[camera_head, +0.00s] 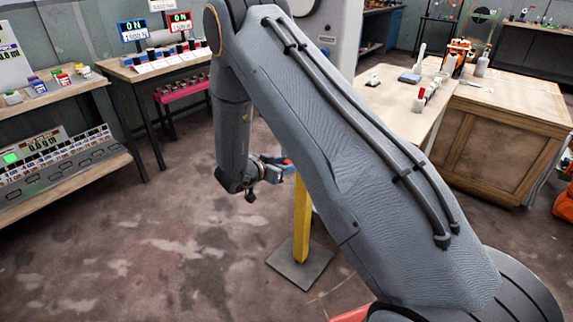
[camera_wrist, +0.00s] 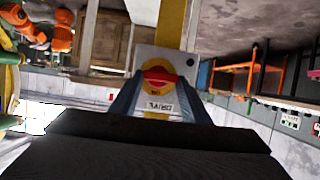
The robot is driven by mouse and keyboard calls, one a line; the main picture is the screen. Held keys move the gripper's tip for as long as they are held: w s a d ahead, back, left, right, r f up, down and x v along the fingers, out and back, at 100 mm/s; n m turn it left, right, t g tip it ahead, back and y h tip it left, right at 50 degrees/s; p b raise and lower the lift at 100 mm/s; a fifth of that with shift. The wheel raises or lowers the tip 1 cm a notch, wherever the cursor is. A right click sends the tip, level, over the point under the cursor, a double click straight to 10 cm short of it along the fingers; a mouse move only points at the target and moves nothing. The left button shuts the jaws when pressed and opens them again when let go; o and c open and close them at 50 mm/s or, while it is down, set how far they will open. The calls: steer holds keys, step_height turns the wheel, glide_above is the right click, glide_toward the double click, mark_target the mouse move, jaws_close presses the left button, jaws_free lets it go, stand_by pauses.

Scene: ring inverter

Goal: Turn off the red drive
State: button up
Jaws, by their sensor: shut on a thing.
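The drive switch has a red handle (camera_wrist: 159,76) on a yellow round plate, on a grey box (camera_wrist: 151,57) with a "DRIVE" label that looks upside down in the wrist view. My gripper (camera_wrist: 160,88) is shut on the red handle, with a blue-grey finger at each side. The handle lies roughly crosswise in that view. In the head view my gripper (camera_head: 272,171) is at the top of a yellow post (camera_head: 302,222), and only a small red bit shows there. My arm hides most of the box.
The post stands on a grey floor plate (camera_head: 300,263). A red-framed screen (camera_head: 180,22) and a blue-framed screen (camera_head: 133,30) both read "ON" above the back table. A wooden bench (camera_head: 505,125) stands at right. Floor at left front is clear.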

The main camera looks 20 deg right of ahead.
steer(key=shift+s+f, duration=0.1)
steer(key=o, duration=1)
steer(key=shift+o, duration=0.2)
steer(key=v, duration=0.7)
steer(key=shift+s+a+r+b, duration=0.25)
steer(key=shift+a+b, duration=0.05)
steer(key=shift+b, duration=0.1)
